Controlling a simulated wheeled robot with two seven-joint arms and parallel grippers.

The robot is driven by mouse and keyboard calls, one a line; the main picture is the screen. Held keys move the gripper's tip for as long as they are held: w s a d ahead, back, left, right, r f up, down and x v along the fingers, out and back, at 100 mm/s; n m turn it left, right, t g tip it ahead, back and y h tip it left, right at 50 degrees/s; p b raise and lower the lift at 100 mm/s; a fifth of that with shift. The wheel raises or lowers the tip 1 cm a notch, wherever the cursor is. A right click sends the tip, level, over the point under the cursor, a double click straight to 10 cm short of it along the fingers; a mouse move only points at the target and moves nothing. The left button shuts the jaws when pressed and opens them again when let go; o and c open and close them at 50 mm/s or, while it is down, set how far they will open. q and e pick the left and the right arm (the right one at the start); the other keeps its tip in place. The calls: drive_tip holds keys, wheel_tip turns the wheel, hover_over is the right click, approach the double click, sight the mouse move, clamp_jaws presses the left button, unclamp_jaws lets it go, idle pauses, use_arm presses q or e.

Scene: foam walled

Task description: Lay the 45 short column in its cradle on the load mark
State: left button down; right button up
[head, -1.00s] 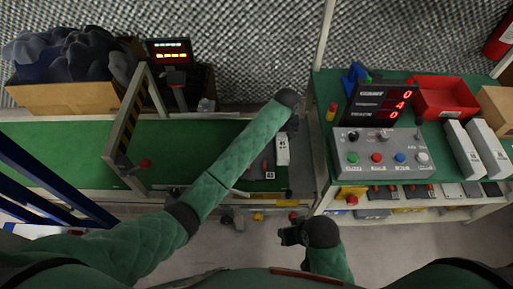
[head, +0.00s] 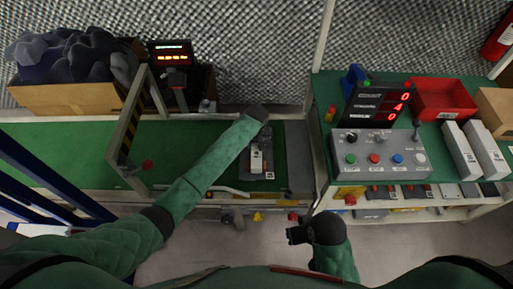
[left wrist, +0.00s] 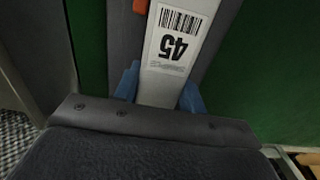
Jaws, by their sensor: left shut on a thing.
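The white 45 short column (head: 257,160) is at the right end of the green bed, over a dark grey cradle (head: 266,158). In the left wrist view its "45" label (left wrist: 178,45) faces up, and the grey cradle (left wrist: 127,35) shows beside it. My left gripper (head: 262,138) is shut on the column, with blue fingers (left wrist: 160,90) on both sides of it. I cannot tell whether the column touches the cradle. A small white tag (head: 270,175) lies near its front end; the load mark is otherwise hidden. My right gripper (head: 297,235) hangs over the floor, its jaws unclear.
A barrier frame (head: 132,120) with striped edging stands across the bed to the left. A control box (head: 380,152), a display (head: 378,103), a red bin (head: 444,97) and white columns (head: 461,149) occupy the right table. Green bed left of the barrier is clear.

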use_arm(q)
drive_tip(key=shift+f, duration=0.9)
use_arm(e)
drive_tip(key=shift+d+r, duration=0.25)
drive_tip(key=shift+d, duration=0.05)
drive_tip(key=shift+a, duration=0.1)
use_arm(q)
drive_tip(key=c, duration=0.8)
unclamp_jaws()
drive_tip(key=shift+f, duration=0.1)
use_arm(e)
drive_tip(key=shift+r, duration=0.1)
use_arm(q)
drive_tip(key=shift+r, duration=0.4)
wheel_tip(320, 180, up, 11)
drive_tip(key=shift+r+b, duration=0.2)
drive_tip(key=shift+b, duration=0.1)
use_arm(e)
drive_tip(key=shift+w+a+f, duration=0.2)
drive_tip(key=shift+a+f, duration=0.4)
